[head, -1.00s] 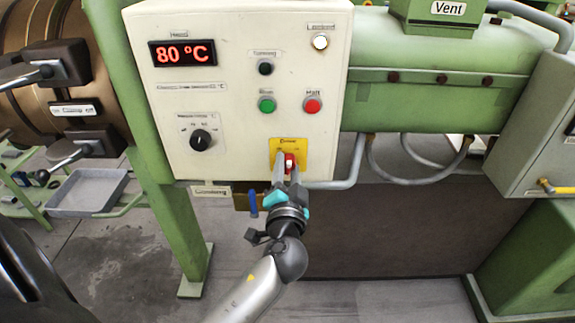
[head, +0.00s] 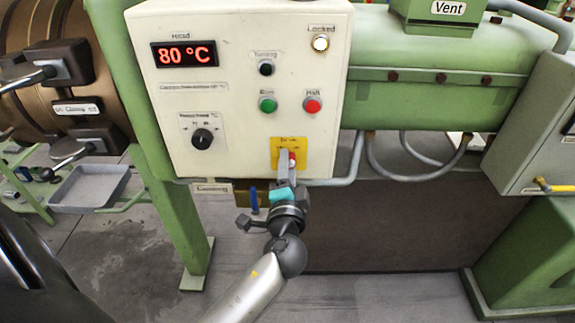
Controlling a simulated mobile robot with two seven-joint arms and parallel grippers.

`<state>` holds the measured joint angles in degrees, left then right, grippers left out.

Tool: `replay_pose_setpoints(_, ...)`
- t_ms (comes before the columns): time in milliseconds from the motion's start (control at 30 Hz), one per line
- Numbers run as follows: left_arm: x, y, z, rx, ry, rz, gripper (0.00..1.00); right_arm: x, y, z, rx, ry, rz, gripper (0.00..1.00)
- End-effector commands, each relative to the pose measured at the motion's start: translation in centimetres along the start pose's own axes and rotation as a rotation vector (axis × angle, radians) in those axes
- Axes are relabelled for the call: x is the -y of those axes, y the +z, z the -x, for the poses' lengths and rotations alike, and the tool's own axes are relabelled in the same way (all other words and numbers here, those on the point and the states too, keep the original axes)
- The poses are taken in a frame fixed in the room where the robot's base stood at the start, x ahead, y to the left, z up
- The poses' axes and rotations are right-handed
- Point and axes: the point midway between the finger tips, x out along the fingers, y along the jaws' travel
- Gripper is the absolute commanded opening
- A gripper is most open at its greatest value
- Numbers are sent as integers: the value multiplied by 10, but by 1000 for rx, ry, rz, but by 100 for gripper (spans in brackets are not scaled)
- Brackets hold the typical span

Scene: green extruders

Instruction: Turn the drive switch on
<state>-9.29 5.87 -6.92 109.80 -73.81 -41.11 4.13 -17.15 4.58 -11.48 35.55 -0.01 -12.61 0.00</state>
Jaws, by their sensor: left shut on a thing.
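The drive switch is a red rotary knob (head: 293,158) on a yellow plate (head: 302,144) at the lower right of a cream control panel (head: 235,75). My left gripper (head: 286,160) reaches up to it from below and is shut on the knob. Its fingers are seen nearly edge-on, one behind the other, and hide the left part of the knob. The plate's lettering is too small to read. My right gripper is not in view.
The panel also carries a red 80 °C display (head: 184,53), a lit white lamp (head: 320,43), a green button (head: 267,104), a red button (head: 312,105), a black button (head: 266,67) and a black dial (head: 202,138).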

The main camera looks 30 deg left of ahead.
Motion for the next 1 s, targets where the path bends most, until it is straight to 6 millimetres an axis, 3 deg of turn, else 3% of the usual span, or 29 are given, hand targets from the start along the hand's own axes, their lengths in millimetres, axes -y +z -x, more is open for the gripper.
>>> replay_pose_setpoints(233, 2, -1, -1, -2, -5, -4, 0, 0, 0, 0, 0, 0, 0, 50)
replay_pose_setpoints(267, 2, -1, -1, -2, -5, -4, 43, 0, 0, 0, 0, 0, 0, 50)
replay_pose_setpoints(500, 1, 0, 0, -1, -3, -2, 70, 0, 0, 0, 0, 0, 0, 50)
replay_pose_setpoints(833, 0, 0, 2, 0, 0, -1, 72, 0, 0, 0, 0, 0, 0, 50)
replay_pose_setpoints(1000, -2, 0, 20, 0, 2, 0, 72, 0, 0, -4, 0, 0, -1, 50)
